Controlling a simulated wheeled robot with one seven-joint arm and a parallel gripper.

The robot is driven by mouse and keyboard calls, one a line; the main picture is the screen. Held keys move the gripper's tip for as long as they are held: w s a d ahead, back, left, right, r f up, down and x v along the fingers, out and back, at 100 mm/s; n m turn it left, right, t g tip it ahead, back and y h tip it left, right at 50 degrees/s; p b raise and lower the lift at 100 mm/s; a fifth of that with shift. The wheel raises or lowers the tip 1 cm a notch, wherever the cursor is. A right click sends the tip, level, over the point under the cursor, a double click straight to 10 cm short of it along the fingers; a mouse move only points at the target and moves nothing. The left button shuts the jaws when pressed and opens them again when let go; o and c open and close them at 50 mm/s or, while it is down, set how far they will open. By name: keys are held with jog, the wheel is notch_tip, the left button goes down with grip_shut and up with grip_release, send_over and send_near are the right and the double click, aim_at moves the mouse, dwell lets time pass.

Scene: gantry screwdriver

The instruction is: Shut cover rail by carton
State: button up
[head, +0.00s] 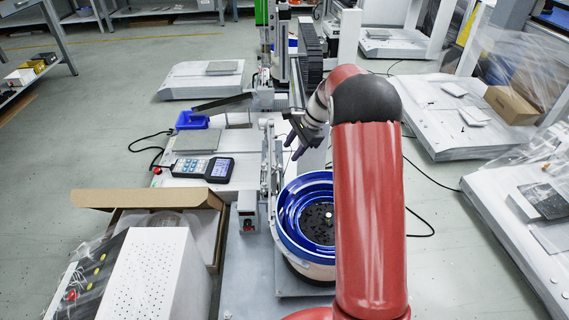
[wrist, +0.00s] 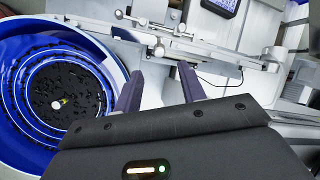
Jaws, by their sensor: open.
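A slim silver rail (head: 267,165) with small clamps and knobs runs front to back beside the blue bowl; it ends near the open cardboard carton (head: 150,198). I cannot tell whether this is the cover rail, or whether it is open or shut. In the wrist view the rail (wrist: 205,52) crosses above my fingertips. My gripper (head: 297,143) is just right of the rail in the head view, partly hidden by my wrist. In the wrist view my gripper (wrist: 160,88) has its two dark fingers apart with nothing between them.
A blue bowl feeder (head: 290,215) with dark small parts stands close by; it fills the left of the wrist view. A handheld meter (head: 203,168) lies left of the rail.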

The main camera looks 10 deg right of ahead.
aim_at(280, 165)
jog(key=b+x, duration=0.1)
jog(key=x, duration=0.6)
jog(key=shift+a+f, duration=0.15)
jog(key=shift+f, duration=0.05)
jog(key=shift+r, duration=0.1)
grip_shut()
